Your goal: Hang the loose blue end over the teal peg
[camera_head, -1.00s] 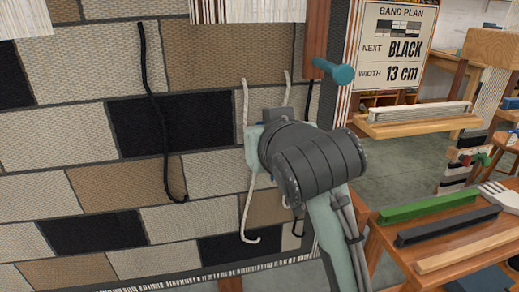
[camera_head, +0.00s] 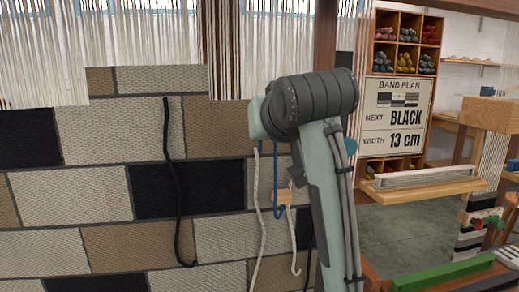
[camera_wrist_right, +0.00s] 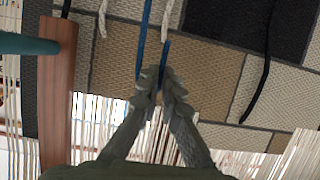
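The blue strand (camera_head: 276,185) hangs against the woven wall beside my right forearm, its lower part curving like a hook. In the right wrist view the blue strand (camera_wrist_right: 143,40) runs to and between the fingertips of my right gripper (camera_wrist_right: 160,78), which are closed together on it. The teal peg (camera_wrist_right: 25,44) sticks out from a wooden post (camera_wrist_right: 55,100), to the left of the gripper and apart from it. In the head view the peg (camera_head: 351,146) is mostly hidden behind my right arm. The right fingers are hidden there by the wrist. My left gripper is not in view.
A black strand (camera_head: 178,185) and a cream strand (camera_head: 260,215) hang loose on the woven wall. White warp threads (camera_head: 265,55) hang above. A sign (camera_head: 398,115), a wooden shelf (camera_head: 425,188) and a table with a green bar (camera_head: 440,275) stand right.

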